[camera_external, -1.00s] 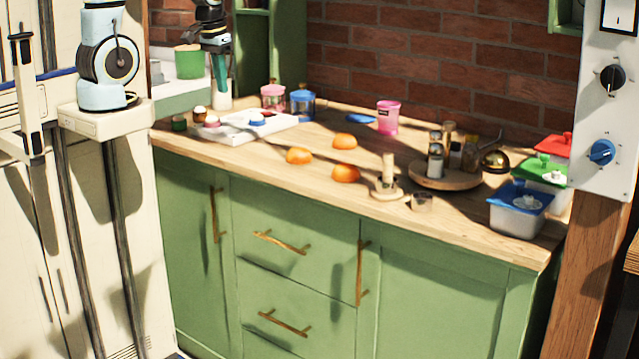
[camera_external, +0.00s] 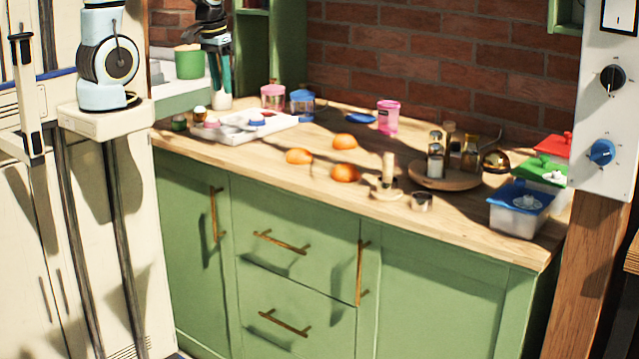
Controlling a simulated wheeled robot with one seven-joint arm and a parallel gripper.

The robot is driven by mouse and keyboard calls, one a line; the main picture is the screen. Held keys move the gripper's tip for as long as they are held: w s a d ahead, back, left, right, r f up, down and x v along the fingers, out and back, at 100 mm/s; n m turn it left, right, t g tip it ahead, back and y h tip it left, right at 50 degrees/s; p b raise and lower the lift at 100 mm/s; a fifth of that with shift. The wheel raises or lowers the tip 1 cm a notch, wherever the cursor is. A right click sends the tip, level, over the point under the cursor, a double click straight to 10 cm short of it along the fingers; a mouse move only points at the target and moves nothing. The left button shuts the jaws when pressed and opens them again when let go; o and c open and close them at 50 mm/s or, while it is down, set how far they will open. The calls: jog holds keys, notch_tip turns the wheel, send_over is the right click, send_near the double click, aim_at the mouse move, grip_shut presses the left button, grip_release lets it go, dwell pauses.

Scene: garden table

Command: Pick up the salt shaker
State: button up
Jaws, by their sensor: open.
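The likely salt shaker (camera_external: 435,166) is a small glass shaker with pale contents and a dark top. It stands upright on a round wooden board (camera_external: 422,184) at the right of the counter. My gripper (camera_external: 221,82) is at the upper left, above the counter's back left end and far from the shaker. Its fingers point down, open, with nothing visible between them. A white thing just below the fingers is too small to make out.
Beside the shaker on the board stand an amber jar (camera_external: 470,157) and other small containers. Lidded tubs (camera_external: 519,209) stand right. A white tray (camera_external: 228,133) is left.

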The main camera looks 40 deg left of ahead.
aim_at(436, 162)
jog(key=shift+o, duration=0.9)
jog(key=w+d+f+m+t+h+b, duration=0.2)
jog(key=w+d+f+m+b, duration=0.15)
jog(key=w+d, duration=0.55)
jog(key=w+d+f+m+t+h+b, duration=0.25)
jog(key=w+d+f+m, duration=0.2)
jog(key=w+d, duration=0.4)
jog(key=d+m+h+b, duration=0.1)
jog(key=d+h, duration=0.1)
jog(key=d, duration=0.8)
jog(key=s+d+f+m+g+h, duration=0.1)
jog(key=d+m+h, duration=0.1)
jog(key=d, duration=0.8)
jog(key=d+f+m+h+b, duration=0.1)
jog(key=d+h, duration=0.3)
jog(key=d, duration=0.5)
jog(key=shift+s+d+f+m+b, duration=0.1)
jog(key=shift+s+d+m+b, duration=0.2)
jog(key=shift+d+b, duration=0.1)
jog(key=shift+p+x, duration=1.35)
jog(key=shift+x, duration=1.8)
jog(key=shift+w+a+f, duration=0.15)
jog(key=shift+a+f, duration=0.05)
